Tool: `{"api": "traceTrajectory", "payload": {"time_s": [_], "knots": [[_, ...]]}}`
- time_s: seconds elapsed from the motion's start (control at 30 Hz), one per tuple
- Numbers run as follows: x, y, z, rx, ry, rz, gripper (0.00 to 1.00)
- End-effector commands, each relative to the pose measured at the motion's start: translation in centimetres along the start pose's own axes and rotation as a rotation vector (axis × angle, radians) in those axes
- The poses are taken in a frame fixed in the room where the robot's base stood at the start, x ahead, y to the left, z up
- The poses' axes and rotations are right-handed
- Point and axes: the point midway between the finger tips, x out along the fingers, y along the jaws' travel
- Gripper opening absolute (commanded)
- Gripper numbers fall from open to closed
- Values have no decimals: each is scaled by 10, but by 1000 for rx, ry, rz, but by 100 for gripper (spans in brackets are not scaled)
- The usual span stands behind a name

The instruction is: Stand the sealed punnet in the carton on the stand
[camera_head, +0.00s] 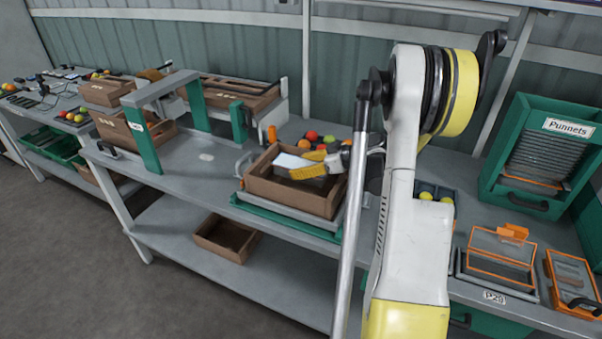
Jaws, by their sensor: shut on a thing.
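A brown carton (321,202) sits on the grey and green stand (290,220) at the middle of the bench. My gripper (308,167), with yellow fingers, reaches into the carton's opening from the right. It is shut on a pale, flat-topped thing (291,161), which seems to be the sealed punnet. This thing is at the carton's left inner part, at about rim height. Its lower part is hidden by the carton wall and fingers, so I cannot tell whether it touches the carton floor or stands upright.
Several red, green and orange tomatoes (311,136) lie behind the carton. A grey and green frame (143,140) stands left. Orange-rimmed clear punnets (500,268) and a green Punnets dispenser (525,115) are at right. An empty brown carton (226,238) is on the lower shelf.

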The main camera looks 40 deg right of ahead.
Motion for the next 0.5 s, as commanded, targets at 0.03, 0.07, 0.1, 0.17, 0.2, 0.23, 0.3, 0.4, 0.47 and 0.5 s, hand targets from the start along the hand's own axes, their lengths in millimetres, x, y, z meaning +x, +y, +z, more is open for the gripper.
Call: {"api": "traceTrajectory", "payload": {"time_s": [0.03, 0.07, 0.1, 0.17, 0.2, 0.23, 0.3, 0.4, 0.47, 0.5], "knots": [[5, 0, 9, 0, 0, 0, 32], [5, 0, 10, 0, 0, 0, 32], [6, 0, 10, 0, 0, 0, 32], [5, 0, 9, 0, 0, 0, 32], [4, 0, 8, 0, 0, 0, 32], [4, 0, 8, 0, 0, 0, 32], [4, 0, 9, 0, 0, 0, 32], [6, 0, 12, 0, 0, 0, 32], [7, 0, 14, 0, 0, 0, 32], [8, 0, 15, 0, 0, 0, 32]]}}
